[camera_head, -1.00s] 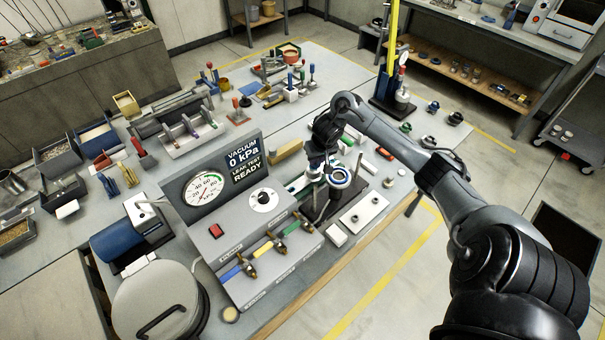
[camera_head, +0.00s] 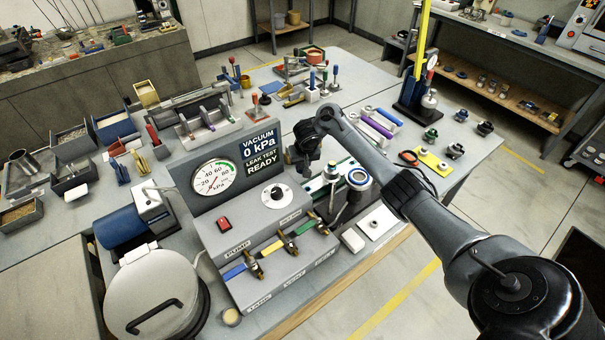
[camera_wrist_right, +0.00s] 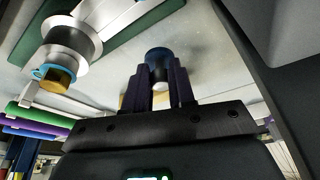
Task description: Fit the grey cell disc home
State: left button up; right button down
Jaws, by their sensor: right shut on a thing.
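My right gripper (camera_head: 303,168) is above the bench, just right of the leak-test console. In the right wrist view its dark fingers (camera_wrist_right: 160,88) are closed around a small round piece (camera_wrist_right: 158,57), dark blue above and pale below. I cannot tell whether this is the grey cell disc. In the head view the held piece is not clear. A blue-ringed round fitting (camera_head: 358,179) stands to the right of the gripper, apart from it. A silver post (camera_head: 331,172) stands between them. My left gripper is not in view.
The grey console (camera_head: 262,262) with gauge, screen and coloured valve handles stands close to the gripper's left. A white plate (camera_head: 378,222) and white block (camera_head: 353,239) lie in front of the fitting. Purple and white bars (camera_head: 378,124) lie behind my right arm.

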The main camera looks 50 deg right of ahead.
notch_tip(320, 180, down, 4)
jog(key=shift+r+b, duration=0.1)
jog(key=shift+b, duration=0.7)
jog(key=c, duration=0.9)
grip_release()
jog(key=shift+f, duration=0.2)
jog(key=shift+c, duration=0.2)
jog(key=shift+r, duration=0.2)
jog(key=p+v, duration=0.9)
jog(key=v, duration=0.3)
